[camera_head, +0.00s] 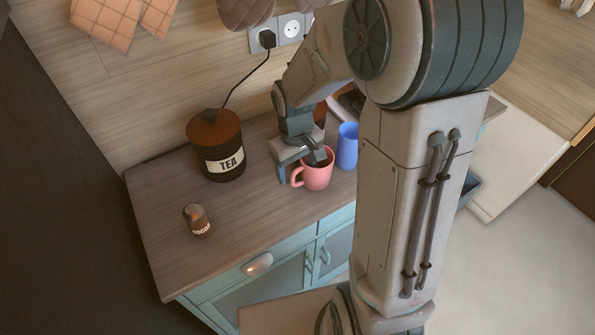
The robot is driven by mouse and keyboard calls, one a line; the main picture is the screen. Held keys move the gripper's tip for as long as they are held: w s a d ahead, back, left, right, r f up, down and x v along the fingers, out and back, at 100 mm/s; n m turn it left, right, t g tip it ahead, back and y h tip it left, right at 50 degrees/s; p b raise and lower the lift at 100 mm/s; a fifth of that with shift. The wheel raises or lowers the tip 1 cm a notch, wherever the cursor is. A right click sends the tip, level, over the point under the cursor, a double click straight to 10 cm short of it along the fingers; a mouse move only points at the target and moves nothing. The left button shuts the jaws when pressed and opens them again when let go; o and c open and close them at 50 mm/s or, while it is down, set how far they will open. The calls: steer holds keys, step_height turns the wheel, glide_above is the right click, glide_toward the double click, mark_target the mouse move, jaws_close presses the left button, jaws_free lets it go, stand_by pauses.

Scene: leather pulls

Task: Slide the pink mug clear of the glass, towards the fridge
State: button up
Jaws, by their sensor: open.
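The pink mug (319,178) stands upright on the wooden counter, its handle pointing left. The blue glass (348,146) stands just behind and to the right of it; whether they touch is hard to tell. My gripper (300,168) points down at the mug with its jaws open. One finger is left of the handle; the other appears at or inside the mug's mouth, with its tip hidden. My arm covers part of the counter right of the glass. No fridge is clearly recognisable; a tall dark surface (45,190) fills the left side.
A dark TEA canister (224,160) with a brown lid stands left of my gripper, near the wall. A small brown jar (198,222) stands near the counter's front left. The counter (250,215) between the jar and mug is clear. A black cord runs behind the canister.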

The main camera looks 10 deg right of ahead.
steer(key=shift+f, duration=1.45)
steer(key=shift+c, duration=0.3)
steer(key=c, duration=1.2)
steer(key=shift+s+a+b, duration=0.65)
steer(key=shift+s+a, duration=0.25)
steer(key=shift+a, duration=2.05)
steer(key=shift+s+a+b, duration=0.65)
steer(key=shift+s+a, duration=0.25)
steer(key=shift+a, duration=2.1)
steer(key=shift+s+a+b, duration=0.65)
steer(key=shift+s+a, duration=0.25)
steer(key=shift+a, duration=2.05)
steer(key=o, duration=1.2)
steer(key=shift+o, duration=0.2)
